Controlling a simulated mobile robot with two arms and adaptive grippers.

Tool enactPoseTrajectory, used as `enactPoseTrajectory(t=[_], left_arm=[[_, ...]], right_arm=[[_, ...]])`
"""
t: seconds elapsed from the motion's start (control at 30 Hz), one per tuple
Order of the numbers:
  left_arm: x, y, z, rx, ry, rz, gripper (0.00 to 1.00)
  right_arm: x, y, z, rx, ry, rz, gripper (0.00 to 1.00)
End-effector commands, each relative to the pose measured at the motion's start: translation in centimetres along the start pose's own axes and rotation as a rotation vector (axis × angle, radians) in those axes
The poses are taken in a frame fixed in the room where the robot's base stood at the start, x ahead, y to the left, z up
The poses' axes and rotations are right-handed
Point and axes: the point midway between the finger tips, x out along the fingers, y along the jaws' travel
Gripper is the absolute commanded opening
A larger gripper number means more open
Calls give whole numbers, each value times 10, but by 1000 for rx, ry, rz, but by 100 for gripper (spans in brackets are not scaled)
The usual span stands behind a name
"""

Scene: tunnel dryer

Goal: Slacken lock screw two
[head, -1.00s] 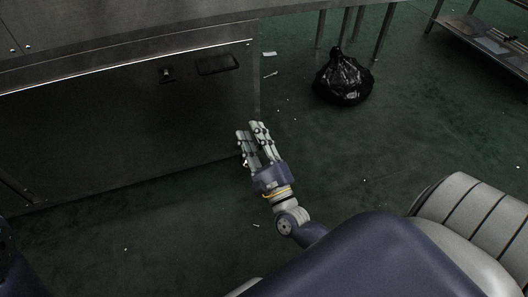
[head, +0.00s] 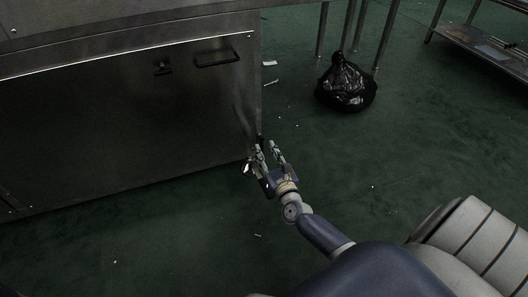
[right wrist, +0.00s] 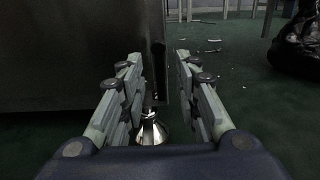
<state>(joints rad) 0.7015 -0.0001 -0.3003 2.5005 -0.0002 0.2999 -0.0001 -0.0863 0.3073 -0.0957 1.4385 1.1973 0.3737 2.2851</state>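My right gripper (head: 266,145) is open at the lower right corner of the steel dryer cabinet (head: 110,125). In the right wrist view, its two fingers (right wrist: 158,60) stand apart with nothing held between them. The dark cabinet corner edge (right wrist: 157,50) shows in the gap. A shiny, flared metal piece (right wrist: 152,131) shows low between the fingers, near the floor. It may be a cabinet foot, and whether it belongs to a lock screw I cannot tell. No lock screw can be clearly made out. My left gripper is out of view.
The cabinet front has a black handle (head: 217,57) and a small dark fitting (head: 162,66). A black bag (head: 346,83) lies on the green floor near table legs. Small white scraps lie about. A low metal rack (head: 487,45) stands at top right. The floor right of the gripper is clear.

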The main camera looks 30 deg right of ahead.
Motion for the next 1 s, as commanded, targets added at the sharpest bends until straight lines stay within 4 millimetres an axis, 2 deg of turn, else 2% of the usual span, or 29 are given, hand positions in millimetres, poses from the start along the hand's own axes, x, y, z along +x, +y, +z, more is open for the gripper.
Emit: enactPoseTrajectory(t=[0.1, 0.2, 0.53, 0.67, 1.0], left_arm=[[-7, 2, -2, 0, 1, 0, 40], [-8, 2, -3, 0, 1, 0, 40], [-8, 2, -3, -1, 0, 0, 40], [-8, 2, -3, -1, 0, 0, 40], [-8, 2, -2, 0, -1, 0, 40]], right_arm=[[16, 0, -2, 2, -1, -1, 30], [22, 1, -1, 2, 0, 1, 30], [25, 0, 0, 0, 1, 0, 30], [25, 1, 0, 0, 1, 0, 1], [25, 0, 0, -14, 0, 1, 0]])
